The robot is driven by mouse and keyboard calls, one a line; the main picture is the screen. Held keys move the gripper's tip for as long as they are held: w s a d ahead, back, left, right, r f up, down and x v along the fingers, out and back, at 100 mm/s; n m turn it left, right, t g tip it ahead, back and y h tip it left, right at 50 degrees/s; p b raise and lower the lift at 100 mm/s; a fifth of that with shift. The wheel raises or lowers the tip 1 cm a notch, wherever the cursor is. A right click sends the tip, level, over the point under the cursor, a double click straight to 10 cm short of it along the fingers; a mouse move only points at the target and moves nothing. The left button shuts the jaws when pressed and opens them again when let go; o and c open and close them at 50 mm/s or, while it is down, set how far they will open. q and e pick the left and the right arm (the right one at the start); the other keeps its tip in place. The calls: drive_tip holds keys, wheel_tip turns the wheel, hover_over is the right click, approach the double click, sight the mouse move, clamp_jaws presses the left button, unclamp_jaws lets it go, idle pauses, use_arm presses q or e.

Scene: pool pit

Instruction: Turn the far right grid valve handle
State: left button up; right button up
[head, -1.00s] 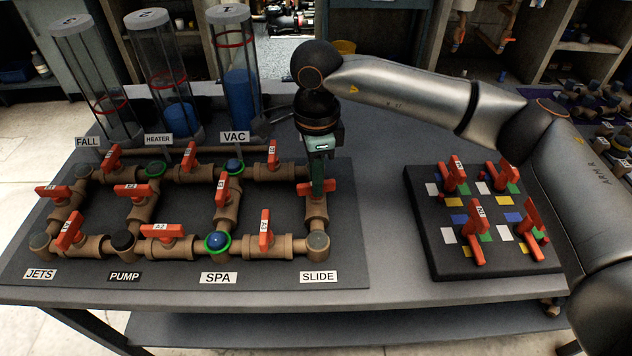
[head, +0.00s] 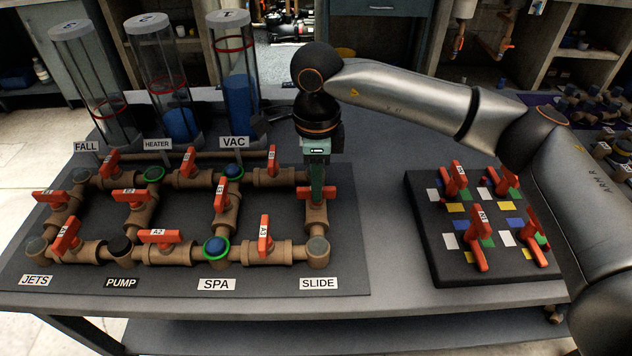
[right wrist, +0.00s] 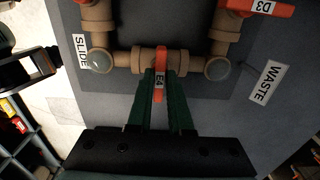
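The far right grid valve has a red handle labelled E4 (right wrist: 159,62). It sits on a tan pipe between the SLIDE and WASTE corners in the right wrist view, crosswise to the pipe. In the head view the same handle (head: 304,191) is partly hidden by my gripper. My right gripper (head: 317,190) points straight down onto it. In the right wrist view the green fingers of my right gripper (right wrist: 160,88) lie on both sides of the handle, with no clear gap seen. My left gripper is not clearly seen.
Other red-handled valves, such as A3 (head: 264,238), stand close to the left on the grid. Clear cylinders (head: 240,90) stand behind. A black board with red handles (head: 480,245) lies to the right, with bare bench (head: 385,250) between.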

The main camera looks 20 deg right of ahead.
drive_tip(key=o, duration=0.4)
drive_tip(key=shift+c, duration=0.2)
drive_tip(key=shift+r, duration=0.15)
wheel_tip(320, 180, up, 12)
drive_tip(key=shift+r, duration=0.15)
idle(0.3)
